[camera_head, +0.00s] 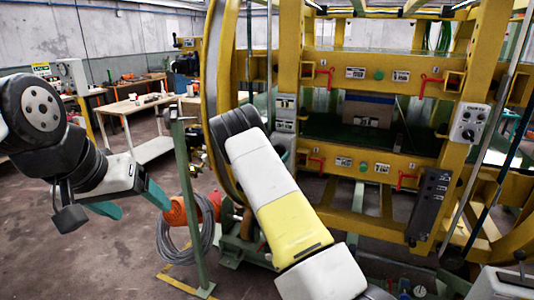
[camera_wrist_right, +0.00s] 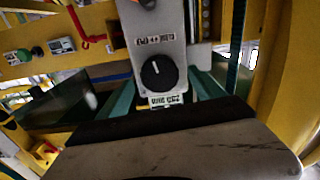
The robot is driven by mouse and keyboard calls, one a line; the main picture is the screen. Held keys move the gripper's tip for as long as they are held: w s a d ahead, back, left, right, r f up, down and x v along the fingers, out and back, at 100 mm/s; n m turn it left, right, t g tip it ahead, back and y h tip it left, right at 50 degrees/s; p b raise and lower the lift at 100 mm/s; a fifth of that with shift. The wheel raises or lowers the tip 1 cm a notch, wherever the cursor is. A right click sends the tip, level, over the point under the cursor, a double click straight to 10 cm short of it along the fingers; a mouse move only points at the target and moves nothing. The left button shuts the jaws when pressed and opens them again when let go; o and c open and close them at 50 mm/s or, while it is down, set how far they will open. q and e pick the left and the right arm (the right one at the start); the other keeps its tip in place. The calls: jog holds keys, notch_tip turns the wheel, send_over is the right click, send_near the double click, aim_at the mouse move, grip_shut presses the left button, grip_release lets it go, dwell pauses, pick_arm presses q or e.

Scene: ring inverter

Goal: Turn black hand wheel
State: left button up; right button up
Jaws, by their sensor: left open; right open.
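A black round knob (camera_wrist_right: 158,73) with a white pointer mark sits on a grey control panel (camera_wrist_right: 150,20) in the right wrist view. I cannot tell whether it is the hand wheel; no spoked wheel is clear. My right gripper (camera_wrist_right: 161,80) is open, with its teal fingers to the left and right of the knob in the picture. I cannot tell whether they touch it. In the head view a grey control box (camera_head: 468,123) with black knobs is fixed to the yellow frame at the right. My left gripper (camera_head: 132,199) is open and empty at the left, away from the frame.
The yellow ring machine (camera_head: 293,75) fills the middle and right. Red handles (camera_head: 325,76) stick out from its crossbars. A green post (camera_head: 190,200) and coiled grey hose (camera_head: 185,240) stand left of it. A workbench (camera_head: 130,105) is at the back left, with open floor before it.

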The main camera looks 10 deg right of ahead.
aim_at(279, 151)
jog(key=shift+x, duration=1.75)
jog(key=shift+c, duration=0.2)
jog(key=c, duration=1.4)
jog(key=shift+o, duration=0.2)
jog(key=shift+m, duration=0.3)
jog(key=m, duration=0.4)
jog(key=shift+d+m, duration=0.1)
jog(key=shift+m, duration=0.3)
jog(key=m, duration=0.5)
jog(key=shift+m, duration=0.3)
